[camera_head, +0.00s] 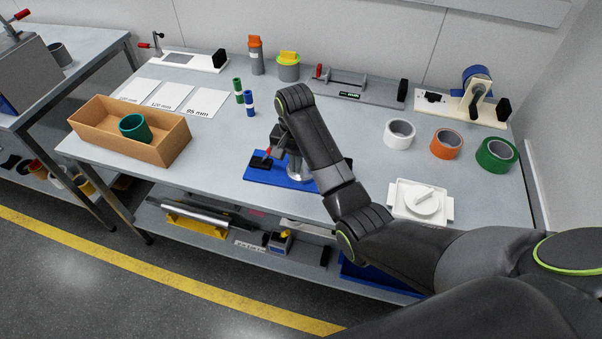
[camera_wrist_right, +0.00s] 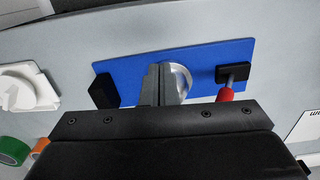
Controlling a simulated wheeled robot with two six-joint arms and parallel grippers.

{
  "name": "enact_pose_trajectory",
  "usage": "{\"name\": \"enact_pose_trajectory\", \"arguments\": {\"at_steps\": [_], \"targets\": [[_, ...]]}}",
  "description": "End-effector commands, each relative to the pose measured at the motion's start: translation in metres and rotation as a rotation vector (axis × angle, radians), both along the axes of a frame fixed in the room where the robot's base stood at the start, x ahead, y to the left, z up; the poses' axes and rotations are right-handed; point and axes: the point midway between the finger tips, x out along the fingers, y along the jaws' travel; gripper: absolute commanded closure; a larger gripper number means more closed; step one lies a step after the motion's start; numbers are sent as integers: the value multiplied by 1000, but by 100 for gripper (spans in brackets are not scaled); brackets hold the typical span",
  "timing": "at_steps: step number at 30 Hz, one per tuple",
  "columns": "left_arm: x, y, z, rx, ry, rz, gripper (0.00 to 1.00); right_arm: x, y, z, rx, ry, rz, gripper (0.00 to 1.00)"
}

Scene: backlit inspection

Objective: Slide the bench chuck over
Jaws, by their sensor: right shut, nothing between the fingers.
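The bench chuck has a blue base plate (camera_head: 262,176) on the near part of the grey bench, with a silver round body (camera_head: 297,170) and a red-tipped handle (camera_head: 268,152). My right arm hides part of it. In the right wrist view the blue plate (camera_wrist_right: 215,58) carries the silver round body (camera_wrist_right: 181,78), a black block at each end and the red handle (camera_wrist_right: 226,94). My right gripper (camera_head: 283,148) points down over the plate. Its fingers (camera_wrist_right: 160,72) are shut and empty beside the silver body; I cannot tell whether they touch it. My left gripper is out of view.
A white lidded device (camera_head: 407,212) stands to the right of the chuck. White (camera_head: 399,142), orange (camera_head: 437,146) and green (camera_head: 484,156) tape rolls lie behind it. A cardboard tray (camera_head: 92,124) with a green ring is at left. Bare bench lies between tray and chuck.

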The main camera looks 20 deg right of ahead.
Motion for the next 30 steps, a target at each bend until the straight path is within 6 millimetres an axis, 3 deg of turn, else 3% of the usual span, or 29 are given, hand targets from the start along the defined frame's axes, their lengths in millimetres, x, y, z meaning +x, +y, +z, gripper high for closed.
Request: {"name": "enact_pose_trajectory", "arguments": {"at_steps": [14,21,30], "targets": [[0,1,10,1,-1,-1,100,-2,-1,-95,0,5,2,100],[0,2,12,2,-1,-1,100,22,-17,-91,-1,0,2,100],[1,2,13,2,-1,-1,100,31,-24,-91,0,0,2,100]]}}
